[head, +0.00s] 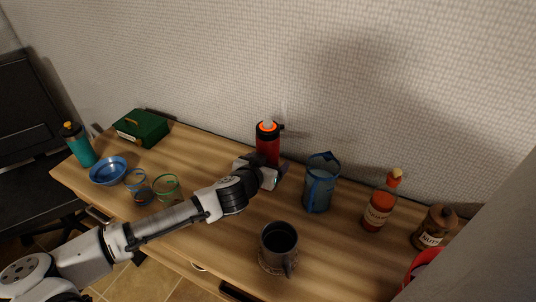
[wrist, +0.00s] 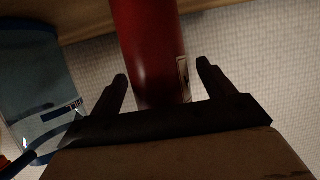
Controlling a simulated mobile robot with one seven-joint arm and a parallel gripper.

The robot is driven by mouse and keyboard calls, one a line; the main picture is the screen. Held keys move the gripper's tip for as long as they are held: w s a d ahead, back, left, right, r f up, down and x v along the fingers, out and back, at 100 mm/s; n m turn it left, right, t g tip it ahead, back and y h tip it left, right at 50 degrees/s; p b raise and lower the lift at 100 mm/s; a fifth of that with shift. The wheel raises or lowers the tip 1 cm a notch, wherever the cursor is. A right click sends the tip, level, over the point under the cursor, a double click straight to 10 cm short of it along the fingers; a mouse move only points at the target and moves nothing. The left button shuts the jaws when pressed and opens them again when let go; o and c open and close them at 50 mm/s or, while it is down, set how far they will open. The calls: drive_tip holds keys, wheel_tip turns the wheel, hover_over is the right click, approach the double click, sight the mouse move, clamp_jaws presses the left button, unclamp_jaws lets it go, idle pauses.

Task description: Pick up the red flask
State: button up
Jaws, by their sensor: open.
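The red flask (head: 268,150) stands upright at the back of the wooden table, near the wall, with a black collar and an orange and pale top. In the wrist view the red flask (wrist: 150,50) fills the upper middle, its lower part lying between my two fingers. My gripper (head: 279,174) is at the near right side of the flask and partly covers its lower body. In the wrist view my gripper (wrist: 162,78) is open, one dark finger on each side of the flask, with a gap visible at both sides.
A blue-grey pitcher (head: 319,186) stands close to the right of my gripper; it also shows in the wrist view (wrist: 35,80). A dark mug (head: 279,240), a sauce bottle (head: 379,205) and a brown jar (head: 433,228) stand farther right. Glasses (head: 166,187), a blue bowl (head: 108,171) and a green box (head: 141,128) are left.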

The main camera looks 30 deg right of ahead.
drive_tip(key=shift+w+d+f, duration=0.15)
drive_tip(key=shift+d, duration=0.1)
drive_tip(key=c, duration=1.5)
